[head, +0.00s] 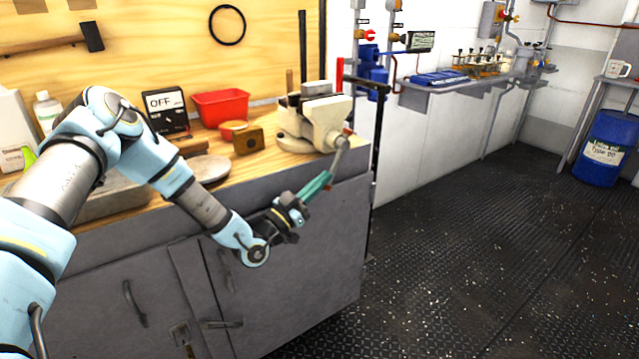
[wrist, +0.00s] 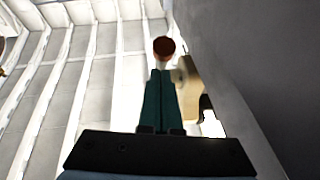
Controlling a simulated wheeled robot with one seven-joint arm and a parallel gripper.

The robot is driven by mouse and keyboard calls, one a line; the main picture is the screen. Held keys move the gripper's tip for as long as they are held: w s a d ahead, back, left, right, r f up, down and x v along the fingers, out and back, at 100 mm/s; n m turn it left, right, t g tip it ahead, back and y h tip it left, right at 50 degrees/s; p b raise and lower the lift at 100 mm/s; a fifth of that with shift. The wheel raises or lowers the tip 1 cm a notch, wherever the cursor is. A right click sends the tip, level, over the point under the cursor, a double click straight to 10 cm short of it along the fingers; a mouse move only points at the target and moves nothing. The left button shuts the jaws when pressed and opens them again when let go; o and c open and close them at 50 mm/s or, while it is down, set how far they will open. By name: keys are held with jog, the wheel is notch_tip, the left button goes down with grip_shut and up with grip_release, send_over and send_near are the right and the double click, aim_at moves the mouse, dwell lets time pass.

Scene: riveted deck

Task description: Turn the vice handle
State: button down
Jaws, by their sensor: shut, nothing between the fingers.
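The cream bench vice (head: 325,120) is mounted at the right front corner of the wooden bench. Its metal handle (head: 341,157) hangs at a slant below the jaw on the front side, with a reddish knob near the top. My gripper (head: 329,175), with teal fingers, is shut and empty. Its tips are at the handle's lower end in the head view; I cannot tell whether they touch. In the wrist view, my gripper (wrist: 160,72) points up towards the handle's red-brown knob (wrist: 164,47). The beige vice body (wrist: 187,85) is partly hidden behind the fingers.
A red bin (head: 221,107), a multimeter (head: 167,108) and a small brown box (head: 248,140) stand on the bench left of the vice. The grey cabinet front (head: 315,260) is close beside my arm. Open dark deck floor (head: 460,230) lies to the right.

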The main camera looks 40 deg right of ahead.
jog(key=shift+d+f+b, duration=0.4)
